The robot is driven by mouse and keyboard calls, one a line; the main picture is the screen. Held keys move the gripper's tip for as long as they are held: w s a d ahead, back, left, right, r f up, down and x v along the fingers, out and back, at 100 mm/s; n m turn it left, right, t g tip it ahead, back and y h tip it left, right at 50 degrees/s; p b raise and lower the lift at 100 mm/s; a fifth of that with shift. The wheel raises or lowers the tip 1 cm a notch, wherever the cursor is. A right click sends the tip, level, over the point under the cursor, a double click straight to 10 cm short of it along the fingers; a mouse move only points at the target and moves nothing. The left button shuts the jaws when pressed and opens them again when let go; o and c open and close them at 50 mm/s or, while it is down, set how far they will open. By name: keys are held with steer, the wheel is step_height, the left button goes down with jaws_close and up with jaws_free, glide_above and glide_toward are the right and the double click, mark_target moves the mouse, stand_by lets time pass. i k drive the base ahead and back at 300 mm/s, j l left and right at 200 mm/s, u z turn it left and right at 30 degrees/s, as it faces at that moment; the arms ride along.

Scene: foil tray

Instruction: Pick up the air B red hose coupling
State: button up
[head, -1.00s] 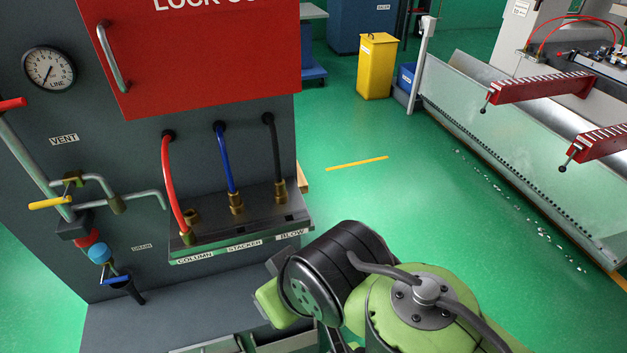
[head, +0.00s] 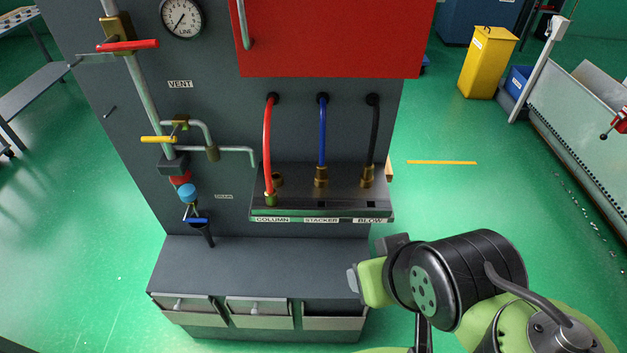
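The red hose (head: 267,145) comes out of the grey panel below the red cabinet and hangs down to the left end of the metal shelf. I cannot tell whether the coupling touches the shelf. My arm is at the lower right, with a green and grey end part (head: 370,281) right of and below the coupling, well apart from it. I cannot make out fingertips or anything held.
A blue hose (head: 322,140) and a black hose (head: 373,140) run to brass fittings on the same metal shelf (head: 345,205). Pipes and a yellow valve handle (head: 158,139) are at the left. A grey ledge (head: 260,262) with drawers lies below. Green floor is open at right.

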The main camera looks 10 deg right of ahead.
mark_target(272, 200)
steer(key=i+j+u, duration=0.1)
steer(key=j, duration=0.25)
steer(key=j+u, duration=0.1)
steer(key=j, duration=0.3)
steer(key=i+j+u, duration=0.15)
steer(key=j, duration=0.15)
steer(key=i+j+u, duration=0.1)
steer(key=j, duration=0.25)
steer(key=i+j+u, duration=0.1)
steer(key=j, duration=0.25)
steer(key=i, duration=0.1)
